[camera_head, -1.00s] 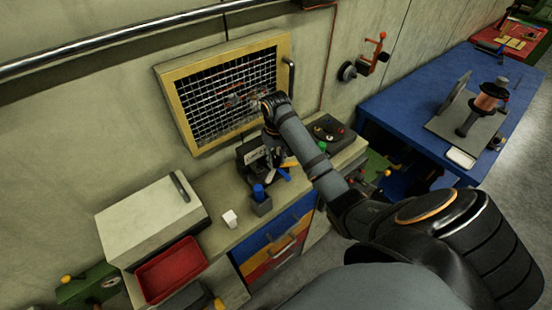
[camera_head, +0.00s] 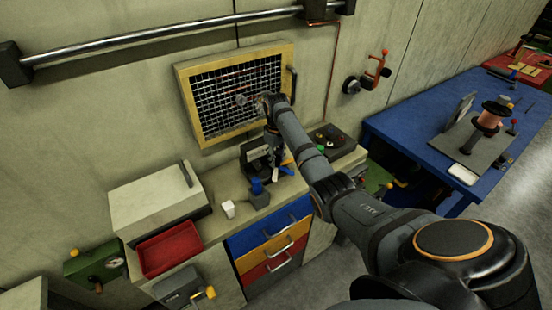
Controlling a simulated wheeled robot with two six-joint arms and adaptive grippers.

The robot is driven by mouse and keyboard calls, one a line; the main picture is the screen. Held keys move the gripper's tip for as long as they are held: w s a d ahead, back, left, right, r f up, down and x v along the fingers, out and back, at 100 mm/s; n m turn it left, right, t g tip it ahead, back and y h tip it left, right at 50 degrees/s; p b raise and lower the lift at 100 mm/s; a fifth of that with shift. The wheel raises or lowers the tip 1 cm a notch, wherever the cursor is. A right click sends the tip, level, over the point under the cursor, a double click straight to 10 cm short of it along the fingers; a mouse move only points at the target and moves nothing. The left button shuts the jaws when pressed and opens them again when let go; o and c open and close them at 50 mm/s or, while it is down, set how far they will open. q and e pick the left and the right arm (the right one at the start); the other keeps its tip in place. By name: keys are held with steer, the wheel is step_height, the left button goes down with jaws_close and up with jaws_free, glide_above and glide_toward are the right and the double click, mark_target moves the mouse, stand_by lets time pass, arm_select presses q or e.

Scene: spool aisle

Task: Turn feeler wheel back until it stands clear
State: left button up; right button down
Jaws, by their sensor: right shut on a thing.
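My right arm reaches from the lower right to the small dark device (camera_head: 253,158) with a pale label on the counter. My right gripper (camera_head: 275,157) points down at the right side of this device and is shut on a small part there. The part is mostly hidden by the fingers; I take it to be the feeler wheel, but its shape and angle are too small to make out. Blue and orange handles (camera_head: 287,168) show just beside the fingertips. My left gripper is not in view.
A yellow-framed mesh panel (camera_head: 188,105) is on the wall behind my wrist. A dark knobbed box (camera_head: 330,140) stands right, before the blue table (camera_head: 400,115).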

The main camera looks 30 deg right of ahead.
mark_target(277, 158)
steer(key=c, duration=1.3)
jaws_free()
steer(key=o, duration=0.3)
steer(key=shift+s, duration=0.1)
steer(key=shift+r, duration=0.15)
step_height(277, 158, up, 7)
steer(key=shift+r, duration=0.15)
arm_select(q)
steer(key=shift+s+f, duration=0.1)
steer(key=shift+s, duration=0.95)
